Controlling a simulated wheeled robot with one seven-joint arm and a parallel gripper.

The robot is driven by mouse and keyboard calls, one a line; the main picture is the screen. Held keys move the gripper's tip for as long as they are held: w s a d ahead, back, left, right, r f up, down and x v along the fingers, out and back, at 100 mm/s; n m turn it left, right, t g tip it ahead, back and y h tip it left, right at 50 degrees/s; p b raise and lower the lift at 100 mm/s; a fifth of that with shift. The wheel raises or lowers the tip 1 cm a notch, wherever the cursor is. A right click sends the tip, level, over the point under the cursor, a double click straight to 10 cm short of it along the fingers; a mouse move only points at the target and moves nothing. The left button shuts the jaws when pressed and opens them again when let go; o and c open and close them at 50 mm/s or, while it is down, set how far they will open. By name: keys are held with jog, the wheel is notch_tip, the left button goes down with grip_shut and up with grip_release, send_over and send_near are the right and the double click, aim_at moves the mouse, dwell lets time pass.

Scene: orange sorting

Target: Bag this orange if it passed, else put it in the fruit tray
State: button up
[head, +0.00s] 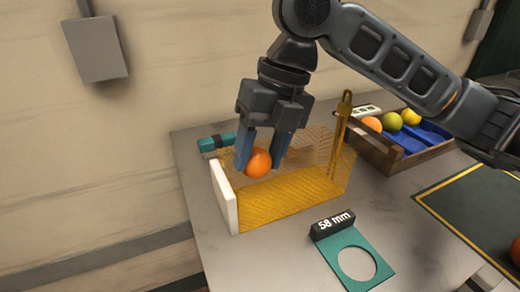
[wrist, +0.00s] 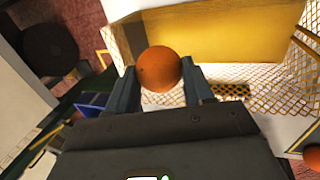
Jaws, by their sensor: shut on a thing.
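My gripper (head: 262,147) points down and is shut on an orange (head: 258,163), its blue fingers on either side of it. The orange also shows between the fingers in the wrist view (wrist: 159,68). It is at the yellow mesh bag (head: 290,195), which has a white end panel (head: 224,197). I cannot tell how far inside the bag's opening the orange is. The fruit tray (head: 385,158), a wooden crate with a blue liner, stands right of the bag. It holds an orange, a green fruit and a yellow fruit.
A teal ring gauge (head: 380,275) marked 58 mm lies in front of the bag, its hole empty. A dark mat with a yellow border (head: 455,192) lies at the right, with another orange (head: 515,250) at the picture's edge. A teal clamp-like piece (head: 217,142) sits behind the bag.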

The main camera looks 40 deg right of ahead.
jog(key=shift+f+b, duration=1.55)
jog(key=shift+f, duration=0.45)
jog(key=o, duration=1.1)
jog(key=shift+r, duration=0.1)
jog(key=shift+r+p, duration=2.95)
jog(key=shift+r, duration=1)
